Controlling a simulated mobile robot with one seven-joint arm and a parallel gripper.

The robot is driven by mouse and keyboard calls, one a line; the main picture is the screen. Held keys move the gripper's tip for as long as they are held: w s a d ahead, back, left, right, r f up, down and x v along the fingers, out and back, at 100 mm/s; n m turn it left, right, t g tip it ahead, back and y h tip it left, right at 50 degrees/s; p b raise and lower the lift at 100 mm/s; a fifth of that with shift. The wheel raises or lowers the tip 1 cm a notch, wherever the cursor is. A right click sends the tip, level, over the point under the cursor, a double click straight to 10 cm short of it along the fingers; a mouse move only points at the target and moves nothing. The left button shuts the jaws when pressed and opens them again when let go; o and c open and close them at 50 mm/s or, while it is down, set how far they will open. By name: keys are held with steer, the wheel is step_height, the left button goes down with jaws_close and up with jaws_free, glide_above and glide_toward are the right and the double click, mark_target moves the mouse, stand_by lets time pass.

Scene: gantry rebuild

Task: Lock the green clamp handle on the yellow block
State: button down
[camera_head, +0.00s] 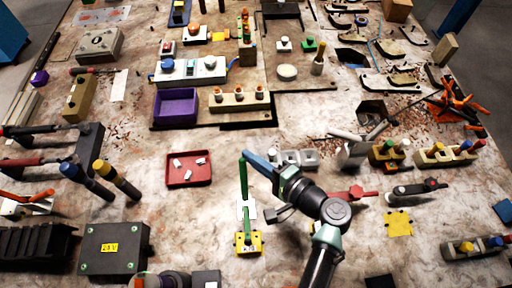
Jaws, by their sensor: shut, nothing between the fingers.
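The yellow block (257,248) sits on the bench at the lower middle of the head view. The green clamp handle (243,182) rises from it and stands about upright in the picture. My arm comes in from the bottom, right of the block. My gripper (248,156) points to the upper left, its slim blue-grey end close to the top of the green handle. It is shut and empty. I cannot tell whether it touches the handle.
A red tray (188,183) with small white pieces lies left of the handle. A black box (115,262) stands at the lower left. A red-handled tool (352,194) and a flat yellow piece (398,222) lie right of my arm. The bench between tray and block is clear.

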steer(key=shift+s+b, duration=0.25)
steer(key=shift+b, duration=0.2)
steer(key=s+r+n+t+y+b, duration=0.1)
steer(key=s+n+t+y+b, duration=0.1)
steer(key=s+b, duration=0.4)
steer(key=n+t+b, duration=0.1)
steer(key=b, duration=0.3)
steer(key=shift+s+r+n+t+y, duration=0.25)
steer(key=shift+r+n+t+y, duration=0.05)
steer(key=shift+r+n+y, duration=0.1)
steer(key=shift+w, duration=0.1)
